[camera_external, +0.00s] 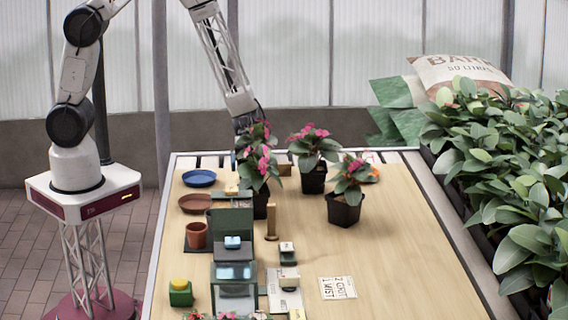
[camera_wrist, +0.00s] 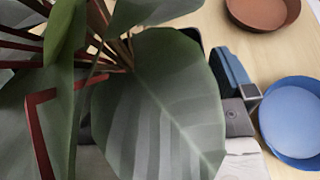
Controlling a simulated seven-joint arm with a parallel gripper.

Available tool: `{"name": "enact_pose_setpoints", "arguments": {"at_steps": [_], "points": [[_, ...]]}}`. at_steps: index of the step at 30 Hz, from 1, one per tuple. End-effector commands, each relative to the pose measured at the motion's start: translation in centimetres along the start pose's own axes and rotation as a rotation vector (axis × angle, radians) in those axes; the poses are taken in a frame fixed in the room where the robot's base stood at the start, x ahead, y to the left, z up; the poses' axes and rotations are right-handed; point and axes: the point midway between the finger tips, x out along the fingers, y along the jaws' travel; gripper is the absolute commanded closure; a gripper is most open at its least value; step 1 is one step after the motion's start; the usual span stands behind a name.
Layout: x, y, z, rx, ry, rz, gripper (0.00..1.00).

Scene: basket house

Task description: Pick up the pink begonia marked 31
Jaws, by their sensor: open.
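Three pink-flowered plants in black pots stand on the table: a left one (camera_external: 258,168), a back middle one (camera_external: 314,148) and a front right one (camera_external: 350,180). No number 31 is legible on any of them. My gripper (camera_external: 243,125) is at the back left, just above and behind the left plant, whose leaves partly hide it. The gripper is open and no plant is seen held. In the wrist view large green leaves (camera_wrist: 160,105) fill the left and middle, very close to the camera. A dark pot edge shows behind them.
A blue saucer (camera_external: 199,178) and a brown saucer (camera_external: 195,203) lie left of the plants. A terracotta pot (camera_external: 196,236), a dark green stand (camera_external: 232,226) and small blocks fill the left front. A leafy bed (camera_external: 500,170) borders the right.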

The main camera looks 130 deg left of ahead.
Motion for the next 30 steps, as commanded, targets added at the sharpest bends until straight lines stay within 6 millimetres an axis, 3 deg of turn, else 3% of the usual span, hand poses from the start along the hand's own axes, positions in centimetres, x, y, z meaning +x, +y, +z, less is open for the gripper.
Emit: {"name": "enact_pose_setpoints", "arguments": {"at_steps": [4,12,30], "points": [[0.0,0.0,0.0,0.0,0.0,0.0,0.02],[0.0,0.0,0.0,0.0,0.0,0.0,0.42],[-0.5,0.0,1.3,0.002,0.0,0.0,0.42]]}}
